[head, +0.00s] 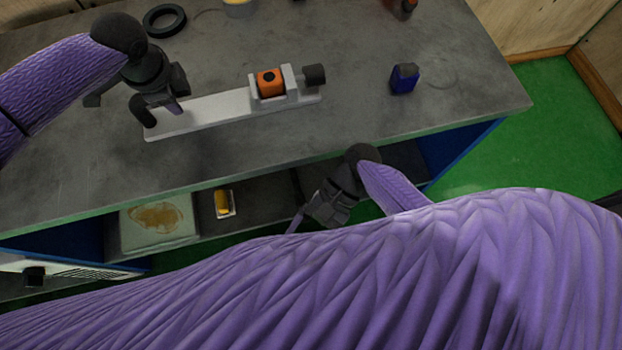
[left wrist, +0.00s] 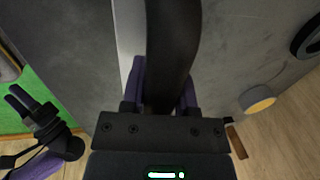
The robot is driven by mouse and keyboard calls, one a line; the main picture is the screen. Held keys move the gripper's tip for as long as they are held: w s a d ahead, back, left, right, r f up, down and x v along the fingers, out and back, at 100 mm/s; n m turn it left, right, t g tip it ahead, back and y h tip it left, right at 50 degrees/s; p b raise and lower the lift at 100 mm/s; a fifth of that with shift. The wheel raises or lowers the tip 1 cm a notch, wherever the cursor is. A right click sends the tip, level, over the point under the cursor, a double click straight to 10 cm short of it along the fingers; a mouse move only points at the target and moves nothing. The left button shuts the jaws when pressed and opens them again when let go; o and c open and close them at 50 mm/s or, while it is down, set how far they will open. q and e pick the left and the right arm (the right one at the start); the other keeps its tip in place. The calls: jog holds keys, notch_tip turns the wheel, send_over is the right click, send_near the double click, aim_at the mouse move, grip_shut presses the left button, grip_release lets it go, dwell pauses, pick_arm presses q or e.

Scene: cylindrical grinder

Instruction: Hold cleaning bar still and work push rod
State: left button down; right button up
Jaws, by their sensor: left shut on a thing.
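The cleaning bar (head: 215,108) is a long pale bar lying on the grey bench top, with a black curved handle (head: 144,114) at its left end. An orange block (head: 270,83) sits in a pale bracket near its right end, and a dark round knob, which looks like the push rod's end (head: 314,75), sticks out beyond. My left gripper (head: 163,102) is shut on the black handle. In the left wrist view the dark handle (left wrist: 172,60) runs up between the purple fingers. My right gripper (head: 322,208) is in front of the bench edge, away from the bar; its fingers are unclear.
A dark blue box (head: 404,79) stands right of the bar. A black ring (head: 164,20) lies at the back left, and an orange-brown item (head: 402,6) at the back. A shelf below holds a stained tray (head: 158,240) and a yellow item (head: 223,203). The bench front is clear.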

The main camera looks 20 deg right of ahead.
dwell(0.3)
pick_arm(q)
jog(key=shift+c, duration=1.4)
grip_release()
